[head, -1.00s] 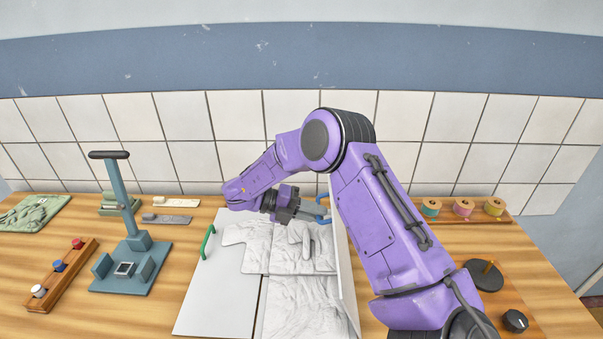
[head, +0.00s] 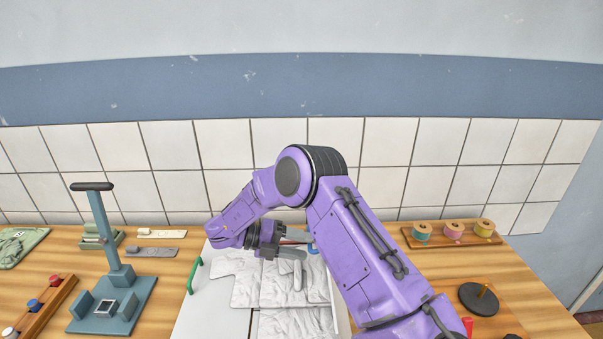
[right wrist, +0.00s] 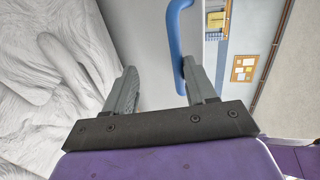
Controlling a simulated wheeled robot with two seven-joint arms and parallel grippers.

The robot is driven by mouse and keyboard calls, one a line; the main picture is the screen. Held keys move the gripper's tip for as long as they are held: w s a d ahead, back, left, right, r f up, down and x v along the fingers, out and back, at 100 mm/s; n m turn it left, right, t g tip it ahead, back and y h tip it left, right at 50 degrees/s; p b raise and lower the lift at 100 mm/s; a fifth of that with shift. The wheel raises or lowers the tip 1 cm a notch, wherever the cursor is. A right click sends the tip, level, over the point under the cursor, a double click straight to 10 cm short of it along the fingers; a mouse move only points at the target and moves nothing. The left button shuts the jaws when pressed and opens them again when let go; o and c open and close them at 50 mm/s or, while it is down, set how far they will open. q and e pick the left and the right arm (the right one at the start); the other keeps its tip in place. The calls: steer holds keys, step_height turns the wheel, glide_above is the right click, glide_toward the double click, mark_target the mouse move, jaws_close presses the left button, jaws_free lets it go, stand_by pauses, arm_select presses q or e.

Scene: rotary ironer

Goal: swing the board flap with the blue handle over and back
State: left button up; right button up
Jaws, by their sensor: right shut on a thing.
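The board (head: 212,300) is white, with wrinkled white cloth (head: 262,285) lying on it. The flap with the blue handle (head: 313,250) is at the board's right side, mostly hidden behind my right arm. In the right wrist view the flap's pale face (right wrist: 150,60) lies behind the fingers, and the blue handle (right wrist: 174,45) runs down to the right finger. My right gripper (head: 290,244) is at this handle and shut on it, though the fingers look well apart in the wrist view. My left gripper is out of view.
A green handle (head: 193,274) is on the board's left part. A blue-grey press stand (head: 113,300) and a wooden button block (head: 38,302) stand left. A spool rack (head: 453,233) and a dark disc with a peg (head: 479,298) are right. A tiled wall (head: 330,180) closes the back.

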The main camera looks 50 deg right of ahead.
steer(key=shift+f, duration=0.1)
steer(key=shift+w+a, duration=0.2)
steer(key=b+v, duration=0.3)
steer(key=v, duration=0.7)
steer(key=shift+s+d, duration=0.1)
steer(key=shift+d, duration=0.05)
steer(key=p+x, duration=0.2)
steer(key=x, duration=0.5)
